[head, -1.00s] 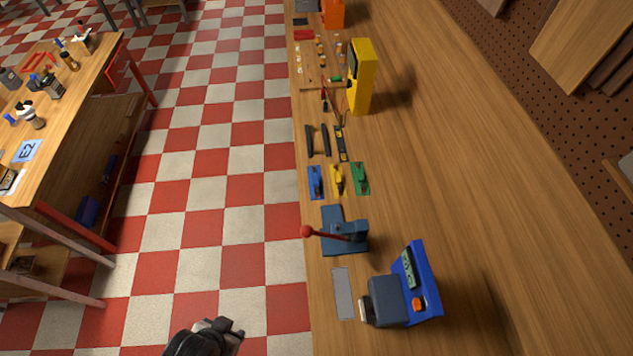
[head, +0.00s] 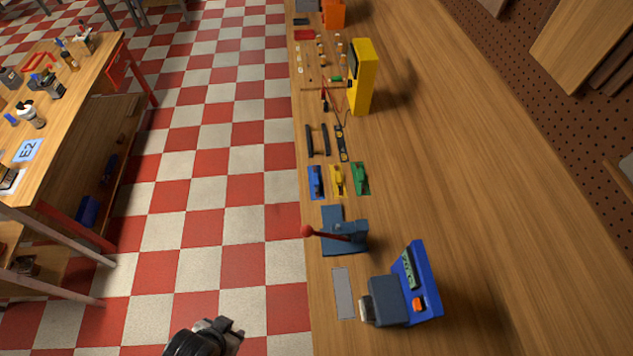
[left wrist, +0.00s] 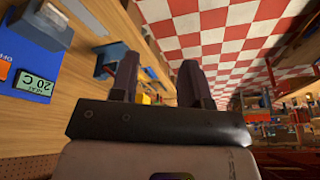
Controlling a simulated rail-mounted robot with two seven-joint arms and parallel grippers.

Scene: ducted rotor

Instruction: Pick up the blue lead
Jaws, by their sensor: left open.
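A small blue piece (head: 315,182), which I take to be the blue lead, lies near the left edge of the bench, left of a yellow piece (head: 338,180) and a green piece (head: 360,178). Its fine shape is too small to make out. My left gripper (head: 232,328) is low in the head view, over the floor beside the bench and well apart from the blue piece. In the left wrist view its two dark fingers (left wrist: 157,72) are spread with nothing between them. My right gripper is in neither view.
A blue press with a red-knobbed lever (head: 343,235), a grey plate (head: 343,292) and a blue station with a display (head: 418,285) stand nearer on the bench (head: 470,170). A yellow meter (head: 362,78) stands farther back. The bench's right side is clear.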

